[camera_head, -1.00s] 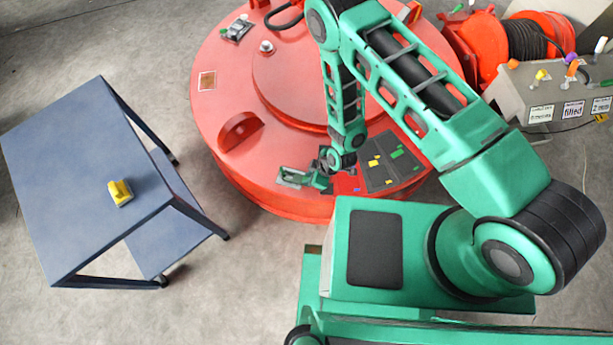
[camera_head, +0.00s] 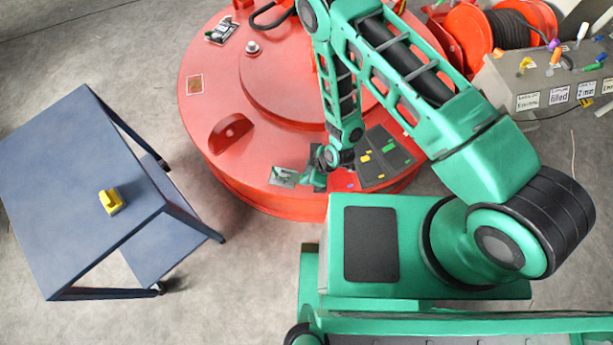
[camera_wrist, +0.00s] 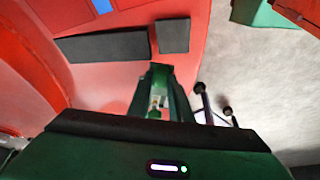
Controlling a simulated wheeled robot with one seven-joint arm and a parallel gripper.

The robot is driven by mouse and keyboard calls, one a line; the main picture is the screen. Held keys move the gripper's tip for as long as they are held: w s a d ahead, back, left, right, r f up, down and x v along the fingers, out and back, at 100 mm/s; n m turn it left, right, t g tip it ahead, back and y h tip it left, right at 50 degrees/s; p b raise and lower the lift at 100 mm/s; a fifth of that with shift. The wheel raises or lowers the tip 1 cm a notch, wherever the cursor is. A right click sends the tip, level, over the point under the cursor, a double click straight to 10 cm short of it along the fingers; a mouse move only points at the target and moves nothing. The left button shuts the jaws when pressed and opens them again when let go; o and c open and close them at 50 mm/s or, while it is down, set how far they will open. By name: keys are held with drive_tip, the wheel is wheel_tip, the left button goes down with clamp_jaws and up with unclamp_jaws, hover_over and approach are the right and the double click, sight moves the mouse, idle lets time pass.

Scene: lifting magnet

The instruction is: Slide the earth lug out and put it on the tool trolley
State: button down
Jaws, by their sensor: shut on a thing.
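My gripper (camera_head: 312,180) is low over the near rim of the red lifting magnet (camera_head: 215,165), just right of a small grey metal fixture (camera_head: 284,177). In the wrist view my gripper (camera_wrist: 160,95) is shut on a small pale piece (camera_wrist: 157,102), which looks like the earth lug; the fingers hide most of it. I cannot tell whether the piece still touches the fixture. The blue tool trolley (camera_head: 55,190) stands to the left, apart from the magnet, with a yellow block (camera_head: 111,200) on its top.
Dark panels with coloured pieces (camera_head: 385,155) lie on the magnet right of my gripper. A labelled box (camera_head: 545,85) is at the right. Much of the trolley top is bare.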

drive_tip(key=shift+r, duration=2.85)
